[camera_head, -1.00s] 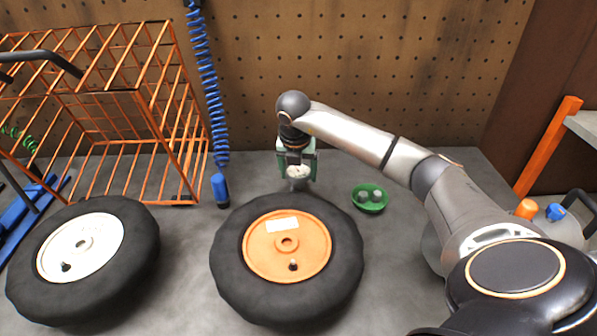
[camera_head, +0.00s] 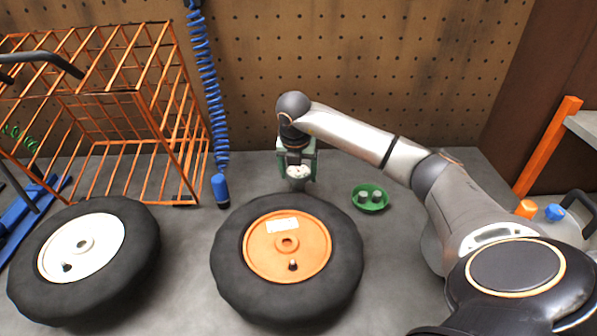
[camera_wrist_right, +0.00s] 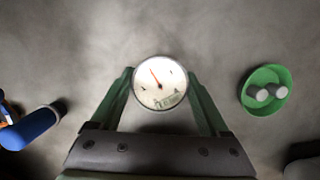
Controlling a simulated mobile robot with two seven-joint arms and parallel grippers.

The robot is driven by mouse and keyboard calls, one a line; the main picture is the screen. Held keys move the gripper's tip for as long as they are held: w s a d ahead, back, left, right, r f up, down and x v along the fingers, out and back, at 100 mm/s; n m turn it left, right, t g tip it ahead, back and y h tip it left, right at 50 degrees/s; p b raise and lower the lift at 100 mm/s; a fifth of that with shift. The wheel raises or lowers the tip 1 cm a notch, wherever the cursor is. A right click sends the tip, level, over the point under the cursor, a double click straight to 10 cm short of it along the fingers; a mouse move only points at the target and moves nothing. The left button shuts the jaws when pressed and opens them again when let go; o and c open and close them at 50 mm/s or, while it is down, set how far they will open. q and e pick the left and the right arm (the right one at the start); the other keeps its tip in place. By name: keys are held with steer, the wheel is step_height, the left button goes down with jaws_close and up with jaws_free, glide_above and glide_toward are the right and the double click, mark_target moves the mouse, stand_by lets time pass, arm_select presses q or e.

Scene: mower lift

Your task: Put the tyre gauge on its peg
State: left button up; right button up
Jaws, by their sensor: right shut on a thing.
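The tyre gauge (camera_wrist_right: 160,83) has a round white dial with a red needle. It sits between the green fingers of my right gripper (camera_wrist_right: 160,92), which is shut on it. In the head view the gauge (camera_head: 299,172) shows as a small pale disc under my right gripper (camera_head: 298,180), just behind the wheel with the orange rim. The gauge's lower part is hidden, and I cannot tell whether it touches the bench. No peg can be made out for certain. The perforated board (camera_head: 380,70) stands behind. My left gripper is not in view.
The orange-rimmed wheel (camera_head: 228,250) lies in front, a white-rimmed wheel (camera_head: 140,270) at left. A green dish (camera_head: 371,206) with grey pieces lies right of the gripper. A blue coiled hose (camera_head: 208,90) with a blue end (camera_head: 220,190) hangs left, beside an orange wire rack (camera_head: 150,100).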

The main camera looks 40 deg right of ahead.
mark_target(298, 171)
arm_select(q)
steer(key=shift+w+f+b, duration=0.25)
steer(key=shift+b, duration=0.15)
arm_select(e)
steer(key=shift+f, duration=0.55)
steer(key=o, duration=1.4)
steer(key=shift+c, duration=0.2)
steer(key=shift+p+v, duration=0.85)
steer(key=shift+v, duration=0.05)
steer(key=shift+s+a+r+p, duration=0.1)
steer(key=shift+r+p, duration=0.45)
steer(key=shift+r, duration=0.15)
steer(key=shift+s+a+r+p, duration=0.1)
steer(key=shift+a+r+p, duration=0.05)
steer(key=shift+r+p, duration=0.4)
steer(key=shift+p+v, duration=0.7)
steer(key=shift+v, duration=0.35)
steer(key=shift+p+v, duration=1.7)
steer(key=shift+v, duration=0.6)
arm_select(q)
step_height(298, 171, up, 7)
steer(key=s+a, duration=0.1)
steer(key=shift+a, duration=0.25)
